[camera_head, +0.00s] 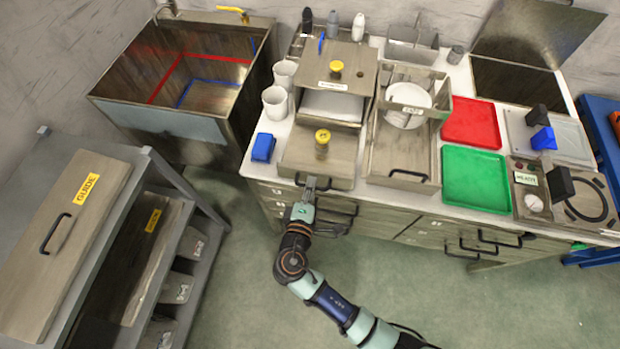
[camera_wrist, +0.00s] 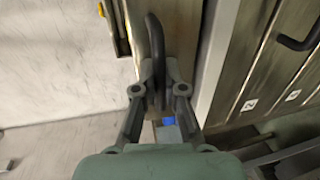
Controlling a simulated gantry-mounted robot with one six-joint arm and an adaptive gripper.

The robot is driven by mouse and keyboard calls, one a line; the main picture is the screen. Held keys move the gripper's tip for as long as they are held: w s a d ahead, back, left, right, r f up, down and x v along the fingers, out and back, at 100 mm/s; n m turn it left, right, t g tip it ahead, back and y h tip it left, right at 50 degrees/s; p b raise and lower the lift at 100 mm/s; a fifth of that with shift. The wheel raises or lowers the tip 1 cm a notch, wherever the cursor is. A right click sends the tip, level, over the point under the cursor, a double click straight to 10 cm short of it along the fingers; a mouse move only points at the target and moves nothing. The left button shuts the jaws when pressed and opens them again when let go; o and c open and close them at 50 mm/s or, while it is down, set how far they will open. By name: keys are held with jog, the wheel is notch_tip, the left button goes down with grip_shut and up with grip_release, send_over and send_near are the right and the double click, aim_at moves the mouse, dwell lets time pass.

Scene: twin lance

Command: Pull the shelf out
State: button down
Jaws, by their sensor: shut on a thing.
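The shelf (camera_head: 300,155) is a flat brownish-metal piece at the front of the small unit on the counter. It sticks out below the unit's upper box (camera_head: 345,70), and a yellow knob (camera_head: 322,137) stands on it. My gripper (camera_head: 309,183) is at the shelf's front edge. In the wrist view, my gripper (camera_wrist: 160,78) is shut on the dark curved handle (camera_wrist: 153,35) on the shelf's front face (camera_wrist: 179,25), one finger on each side. In the head view the gripper mostly hides the handle.
Drawers with dark handles (camera_head: 480,245) lie below the counter's front edge. A blue block (camera_head: 263,147) and white cups (camera_head: 275,102) stand left of the shelf. A metal tray (camera_head: 401,160) stands to its right. Open floor (camera_head: 245,290) lies in front.

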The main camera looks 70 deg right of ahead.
jog(key=c, duration=1.2)
grip_release()
jog(key=shift+a, duration=0.3)
jog(key=shift+d, duration=0.1)
jog(key=v, duration=1.2)
jog(key=shift+r, duration=0.1)
